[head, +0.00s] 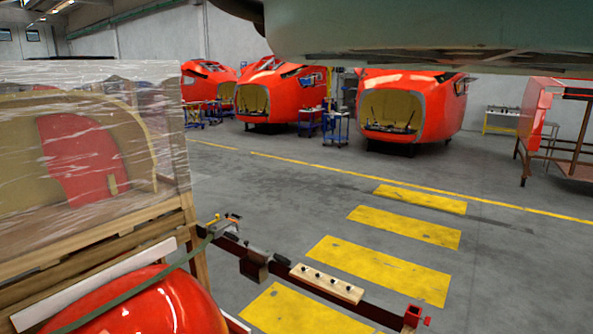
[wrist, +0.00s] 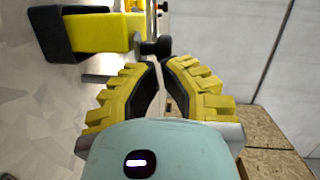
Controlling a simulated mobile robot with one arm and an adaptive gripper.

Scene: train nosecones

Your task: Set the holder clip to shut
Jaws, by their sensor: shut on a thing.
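In the wrist view, my gripper (wrist: 160,65) has yellow ribbed fingers with black pads. The fingers are closed around a thin pale part that runs between the pads. This looks like part of the holder clip, though the pads hide most of it. A black rounded piece (wrist: 158,47) is just beyond the fingertips. A yellow block with a black end (wrist: 92,32) is at upper left, beside the fingertips. I cannot tell from these views how far the clip is turned. My gripper is not visible in the head view.
In the head view, a dark red rail (head: 375,312) with a wooden block (head: 326,284) crosses the lower middle. A wrapped wooden crate (head: 90,140) stands at left. Red nosecones (head: 412,85) stand behind.

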